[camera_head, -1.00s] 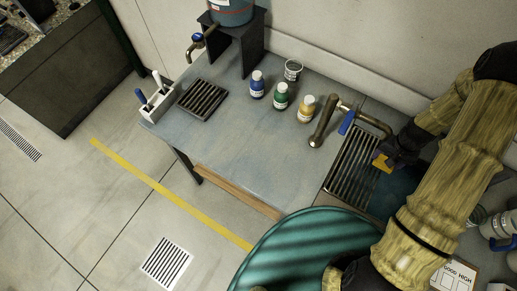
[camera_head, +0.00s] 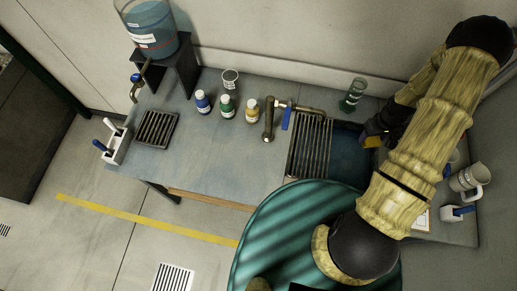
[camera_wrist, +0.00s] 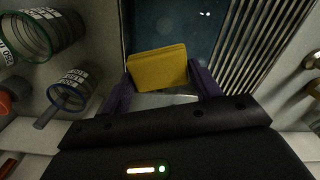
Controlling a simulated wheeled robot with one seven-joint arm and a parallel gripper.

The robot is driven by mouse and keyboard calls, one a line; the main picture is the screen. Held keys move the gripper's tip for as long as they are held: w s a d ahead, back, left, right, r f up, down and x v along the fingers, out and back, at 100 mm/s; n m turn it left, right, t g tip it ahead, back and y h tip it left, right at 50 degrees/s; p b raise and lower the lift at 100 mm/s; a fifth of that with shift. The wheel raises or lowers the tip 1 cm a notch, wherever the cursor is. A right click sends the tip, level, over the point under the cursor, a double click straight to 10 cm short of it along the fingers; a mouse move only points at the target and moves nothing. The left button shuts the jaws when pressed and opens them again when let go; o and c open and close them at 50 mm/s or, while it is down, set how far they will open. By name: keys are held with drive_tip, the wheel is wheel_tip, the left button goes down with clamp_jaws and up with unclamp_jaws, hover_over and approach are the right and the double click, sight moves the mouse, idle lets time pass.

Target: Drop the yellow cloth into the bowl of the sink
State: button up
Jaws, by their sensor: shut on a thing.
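The yellow cloth (camera_wrist: 158,69) is a folded, flat block held between the two fingers of my gripper (camera_wrist: 160,88) in the wrist view. In the head view the cloth (camera_head: 372,141) shows as a small yellow patch at my gripper (camera_head: 376,130), at the right part of the sink. The sink bowl (camera_head: 345,158) is dark blue and partly hidden by my arm. In the wrist view the bowl (camera_wrist: 190,28) lies beyond the cloth. I cannot tell the cloth's exact height above it.
A ribbed drainer (camera_head: 309,146) adjoins the bowl's left side, with a brass tap (camera_head: 269,120) and blue lever beside it. A green-labelled glass (camera_head: 353,95) stands behind the sink. Several bottles stand left of the tap. A white mug (camera_head: 468,178) is at right.

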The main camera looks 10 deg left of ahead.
wheel_tip(320, 180, down, 6)
drive_tip(key=b, duration=0.3)
drive_tip(key=shift+b, duration=0.3)
drive_tip(key=o, duration=1)
drive_tip(key=shift+s, duration=0.1)
drive_tip(key=shift+o, duration=0.2)
wheel_tip(320, 180, up, 17)
drive_tip(key=b, duration=0.4)
drive_tip(key=shift+r+b, duration=0.2)
drive_tip(key=shift+b, duration=0.1)
drive_tip(key=shift+a, duration=0.1)
